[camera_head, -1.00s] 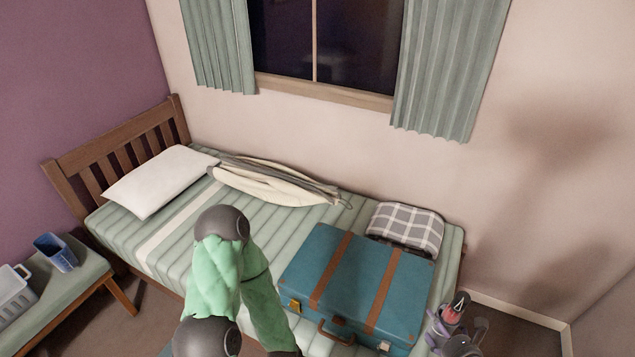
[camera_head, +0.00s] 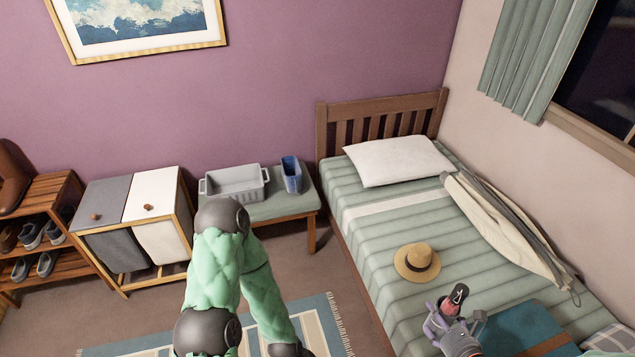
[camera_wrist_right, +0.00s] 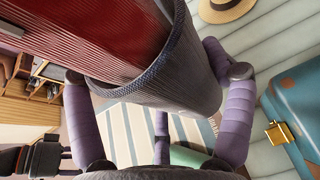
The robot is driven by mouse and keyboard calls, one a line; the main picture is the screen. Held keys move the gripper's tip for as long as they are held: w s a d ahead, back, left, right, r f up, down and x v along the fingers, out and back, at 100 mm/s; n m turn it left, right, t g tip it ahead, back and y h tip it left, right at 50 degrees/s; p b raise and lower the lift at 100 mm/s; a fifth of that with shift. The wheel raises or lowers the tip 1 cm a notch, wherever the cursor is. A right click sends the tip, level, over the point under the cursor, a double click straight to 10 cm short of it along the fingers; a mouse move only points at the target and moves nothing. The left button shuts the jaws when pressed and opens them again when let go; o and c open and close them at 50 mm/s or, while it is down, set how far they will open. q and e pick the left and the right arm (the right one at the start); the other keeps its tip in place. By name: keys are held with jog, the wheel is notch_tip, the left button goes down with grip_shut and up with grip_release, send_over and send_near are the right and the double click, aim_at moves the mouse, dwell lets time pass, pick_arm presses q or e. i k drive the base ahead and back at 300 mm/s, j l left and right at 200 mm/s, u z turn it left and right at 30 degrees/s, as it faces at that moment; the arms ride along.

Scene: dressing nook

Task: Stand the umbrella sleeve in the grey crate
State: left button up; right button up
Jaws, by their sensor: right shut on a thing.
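The umbrella sleeve (camera_head: 458,294) is a dark tube with a red inside at its open end. My right gripper (camera_head: 450,318) is shut around it and holds it up over the bed, near the suitcase. In the right wrist view the sleeve (camera_wrist_right: 180,75) fills the upper middle, tilted, with the purple fingers on both sides of it. The grey crate (camera_head: 237,197) stands on a green-topped bench at the back, well to the left of the right gripper. My left arm crosses the lower middle of the head view; its gripper is not visible.
A blue container (camera_head: 291,174) stands beside the crate on the bench (camera_head: 285,207). A straw hat (camera_head: 417,262) and a teal suitcase (camera_head: 520,330) lie on the bed. A laundry hamper (camera_head: 160,240) and a shoe rack (camera_head: 38,225) stand left of the bench.

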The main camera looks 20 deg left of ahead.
aim_at(232, 190)
jog(key=i+j+u, duration=0.15)
jog(key=u, duration=0.25)
jog(key=i+j+u, duration=0.25)
jog(key=u, duration=0.15)
jog(key=i+j+u, duration=0.15)
jog(key=u, duration=0.25)
jog(key=i+u, duration=0.55)
jog(key=i, duration=0.3)
jog(key=i+l+u, duration=0.15)
jog(key=i, duration=0.3)
jog(key=i+l+u, duration=0.2)
jog(key=i, duration=0.25)
jog(key=i+l, duration=0.1)
jog(key=i, duration=0.5)
